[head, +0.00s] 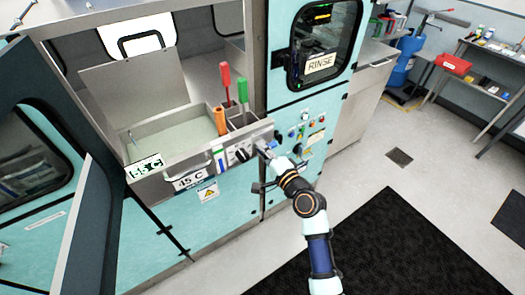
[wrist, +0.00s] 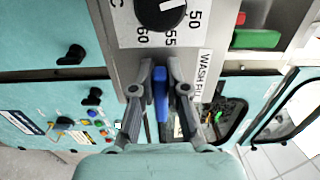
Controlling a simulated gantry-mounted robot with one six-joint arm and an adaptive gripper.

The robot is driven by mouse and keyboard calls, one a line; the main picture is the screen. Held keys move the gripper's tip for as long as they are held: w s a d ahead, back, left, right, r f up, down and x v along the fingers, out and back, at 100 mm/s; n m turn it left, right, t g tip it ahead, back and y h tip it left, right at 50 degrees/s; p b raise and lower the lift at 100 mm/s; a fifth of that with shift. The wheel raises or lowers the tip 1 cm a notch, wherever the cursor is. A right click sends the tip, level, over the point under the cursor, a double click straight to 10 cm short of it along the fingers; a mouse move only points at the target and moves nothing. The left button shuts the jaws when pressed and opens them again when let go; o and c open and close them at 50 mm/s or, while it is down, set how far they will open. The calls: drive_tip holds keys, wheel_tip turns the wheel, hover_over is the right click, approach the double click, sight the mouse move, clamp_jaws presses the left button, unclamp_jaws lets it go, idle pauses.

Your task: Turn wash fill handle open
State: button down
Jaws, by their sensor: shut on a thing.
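The wash fill handle (wrist: 160,84) is a blue lever in the middle of the wrist view, beside a white "WASH FILL" label (wrist: 205,75). It points down in that picture, away from the metal panel. My gripper (wrist: 159,92) has one finger on each side of the lever and is shut on it. In the head view my gripper (head: 264,147) is at the right end of the wash tank's front panel. There the gripper hides the handle.
A black temperature dial (wrist: 160,12) sits next to the handle. The open wash basin (head: 170,140) lies left of my arm, with red-handled (head: 225,75) and green-handled (head: 243,88) tools upright nearby. Coloured buttons (head: 300,131) are on the teal panel at right.

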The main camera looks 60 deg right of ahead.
idle(0.3)
drive_tip(key=c, duration=1.2)
unclamp_jaws()
drive_tip(key=shift+o, duration=0.2)
drive_tip(key=v, duration=1.2)
